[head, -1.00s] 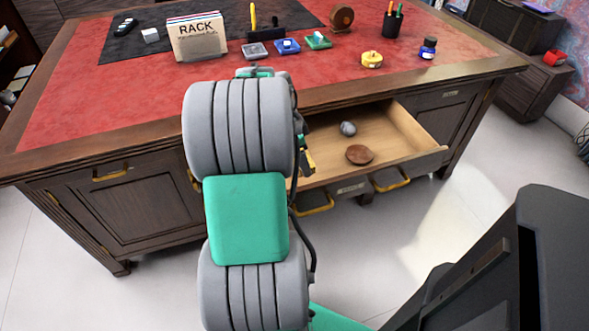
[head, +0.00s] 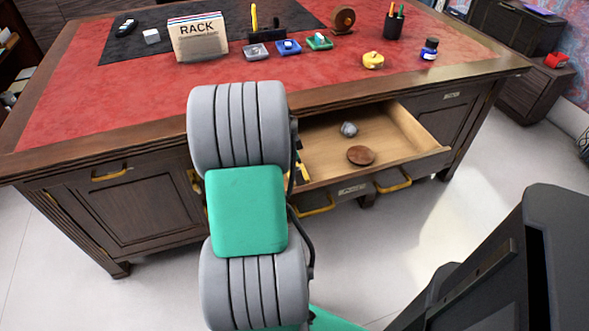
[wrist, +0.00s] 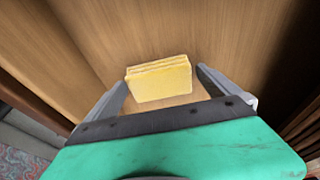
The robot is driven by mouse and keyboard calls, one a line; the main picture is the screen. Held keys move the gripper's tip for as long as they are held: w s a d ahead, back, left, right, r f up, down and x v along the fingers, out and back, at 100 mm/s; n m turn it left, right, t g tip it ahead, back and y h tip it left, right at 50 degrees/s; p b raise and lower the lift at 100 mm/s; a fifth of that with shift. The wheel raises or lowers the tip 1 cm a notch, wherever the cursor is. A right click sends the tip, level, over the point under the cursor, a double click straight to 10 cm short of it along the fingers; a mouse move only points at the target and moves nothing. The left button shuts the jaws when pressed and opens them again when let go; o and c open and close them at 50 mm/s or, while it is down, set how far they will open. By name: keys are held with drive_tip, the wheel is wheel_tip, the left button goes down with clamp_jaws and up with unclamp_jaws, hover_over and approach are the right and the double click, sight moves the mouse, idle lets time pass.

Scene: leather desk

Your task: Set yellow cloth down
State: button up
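The yellow cloth (wrist: 160,80) is a folded, layered block in the wrist view, against the light wood of the drawer (wrist: 225,35). My gripper (wrist: 162,77) has its two fingers spread apart, one on each side of the cloth. A narrow gap shows between the cloth and the right finger; the left fingertip is very close to its edge. In the head view my arm hides the gripper and the left part of the open drawer (head: 418,130).
A grey stone (head: 349,129) and a round brown disc (head: 361,155) lie in the drawer's visible part. The red desk top (head: 120,95) above carries a rack box (head: 198,40), small coloured trays, a yellow tape roll (head: 373,61) and a pen cup (head: 394,25).

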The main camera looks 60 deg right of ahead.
drive_tip(key=shift+r, duration=0.35)
drive_tip(key=p+v, duration=0.3)
drive_tip(key=v, duration=0.9)
drive_tip(key=w+a+n+t, duration=0.1)
drive_tip(key=w+a+n, duration=0.6)
drive_tip(key=w+a, duration=0.15)
drive_tip(key=w+a+n+t, duration=0.35)
drive_tip(key=a+n, duration=0.75)
drive_tip(key=a, duration=0.8)
drive_tip(key=s+a+f+n+y, duration=0.2)
drive_tip(key=a+n, duration=0.7)
drive_tip(key=a, duration=0.4)
drive_tip(key=shift+s+b, duration=0.3)
drive_tip(key=shift+s, duration=0.05)
